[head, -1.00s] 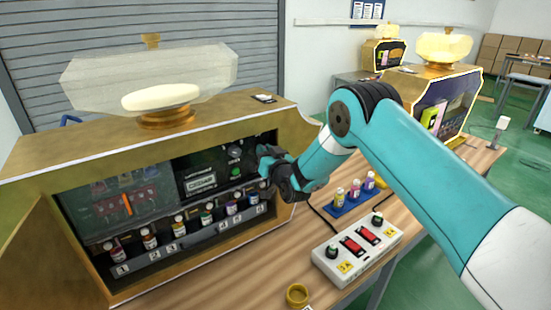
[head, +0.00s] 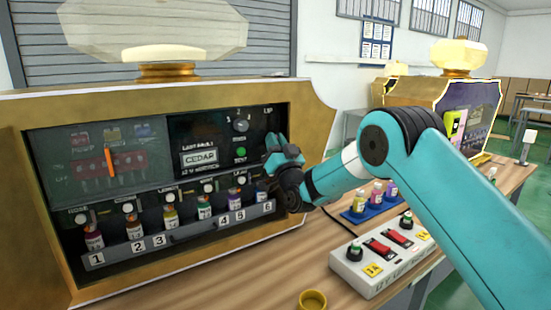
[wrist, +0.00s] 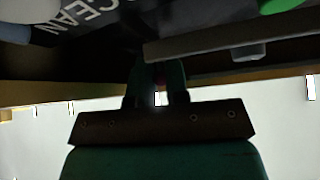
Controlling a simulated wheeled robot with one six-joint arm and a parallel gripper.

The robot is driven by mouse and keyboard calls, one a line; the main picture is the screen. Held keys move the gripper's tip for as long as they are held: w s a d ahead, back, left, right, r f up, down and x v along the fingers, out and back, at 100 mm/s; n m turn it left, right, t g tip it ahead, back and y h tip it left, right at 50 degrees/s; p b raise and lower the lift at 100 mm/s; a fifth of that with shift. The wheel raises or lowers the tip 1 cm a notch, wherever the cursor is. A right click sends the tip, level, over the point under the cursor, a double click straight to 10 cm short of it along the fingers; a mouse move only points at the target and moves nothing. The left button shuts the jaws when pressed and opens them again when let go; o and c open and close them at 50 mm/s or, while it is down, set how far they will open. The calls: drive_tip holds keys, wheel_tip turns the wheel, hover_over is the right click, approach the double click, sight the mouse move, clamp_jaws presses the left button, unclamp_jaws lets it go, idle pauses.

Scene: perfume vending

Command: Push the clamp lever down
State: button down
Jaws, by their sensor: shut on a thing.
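The gold perfume machine (head: 170,95) fills the left of the head view, with a dark front panel. An "UP" mark shows at the panel's upper right. My gripper (head: 272,150) is at the panel's right side, just below this mark and right of the green button (head: 240,152). The clamp lever is hidden behind my gripper in the head view. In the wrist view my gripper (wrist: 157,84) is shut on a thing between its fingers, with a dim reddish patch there. I take this for the clamp lever, but its shape is not clear.
Several numbered bottles stand in a row behind a grey rail (head: 180,235) below the panel. A white switch box (head: 378,262) and a blue tray of small bottles (head: 352,218) are on the wooden table to the right. A yellow ring (head: 313,299) lies at the front.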

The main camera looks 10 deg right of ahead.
drive_tip(key=shift+f+t+b, duration=0.25)
drive_tip(key=shift+t+b, duration=0.15)
drive_tip(key=shift+b, duration=0.45)
drive_tip(key=c, duration=1.2)
unclamp_jaws()
drive_tip(key=shift+c, duration=0.2)
drive_tip(key=b+v, duration=1.7)
drive_tip(key=b, duration=0.8)
drive_tip(key=shift+s, duration=0.1)
